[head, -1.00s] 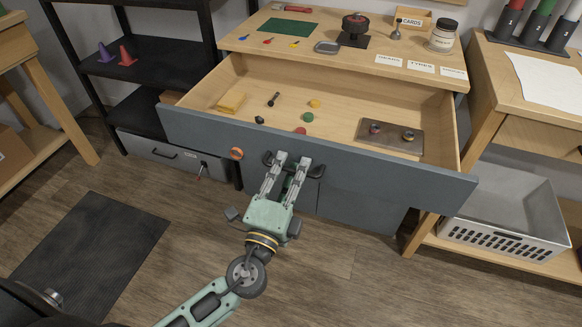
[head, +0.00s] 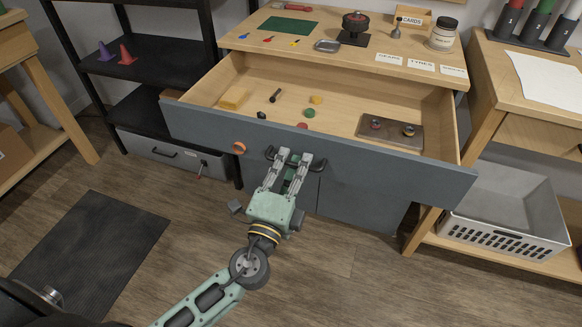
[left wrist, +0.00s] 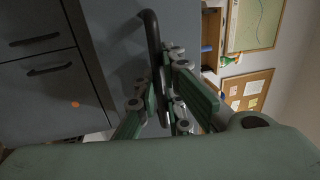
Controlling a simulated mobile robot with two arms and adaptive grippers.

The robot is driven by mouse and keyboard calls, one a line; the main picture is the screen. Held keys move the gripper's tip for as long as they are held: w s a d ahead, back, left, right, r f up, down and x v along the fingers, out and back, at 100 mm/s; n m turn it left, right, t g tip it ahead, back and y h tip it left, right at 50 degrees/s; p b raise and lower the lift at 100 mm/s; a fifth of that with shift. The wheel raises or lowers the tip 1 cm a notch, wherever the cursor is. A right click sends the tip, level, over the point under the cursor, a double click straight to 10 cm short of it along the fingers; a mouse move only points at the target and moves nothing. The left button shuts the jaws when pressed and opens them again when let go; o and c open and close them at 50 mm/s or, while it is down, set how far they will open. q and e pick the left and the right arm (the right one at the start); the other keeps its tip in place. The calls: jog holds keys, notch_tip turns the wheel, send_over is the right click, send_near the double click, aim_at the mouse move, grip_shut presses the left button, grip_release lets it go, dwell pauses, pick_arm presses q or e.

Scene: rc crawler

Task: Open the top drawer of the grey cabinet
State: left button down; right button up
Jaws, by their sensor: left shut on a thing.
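The top drawer (head: 340,155) of the grey cabinet is pulled well out; its grey-blue front faces me and its pale wooden inside shows. My left gripper (head: 293,158) is shut on the dark bar handle (head: 316,166) at the middle of that front. In the left wrist view the handle (left wrist: 150,28) runs between the fingers of my left gripper (left wrist: 163,85). The right gripper is not in view.
The drawer holds a yellow block (head: 234,98), a metal tray (head: 372,130) and several small parts. The cabinet top (head: 345,55) carries a wheel on a stand, a jar and labels. A white basket (head: 508,238) stands at right. A dark mat (head: 90,240) lies on the floor at left.

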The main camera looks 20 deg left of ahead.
aim_at(300, 149)
pick_arm(q)
jog(key=w, duration=0.5)
jog(key=shift+w+d+f+b, duration=0.1)
jog(key=shift+w+b, duration=0.1)
jog(key=shift+b, duration=0.2)
jog(key=shift+s, duration=0.1)
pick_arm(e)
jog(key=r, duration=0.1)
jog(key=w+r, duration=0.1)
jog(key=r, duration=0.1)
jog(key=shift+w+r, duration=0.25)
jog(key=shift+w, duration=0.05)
pick_arm(q)
jog(key=c, duration=2.1)
grip_release()
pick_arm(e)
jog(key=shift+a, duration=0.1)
pick_arm(q)
jog(key=s, duration=0.4)
jog(key=s+f, duration=0.1)
jog(key=s, duration=0.3)
jog(key=s+f, duration=0.1)
jog(key=s, duration=0.2)
jog(key=shift+s+a, duration=0.25)
jog(key=shift+s, duration=0.15)
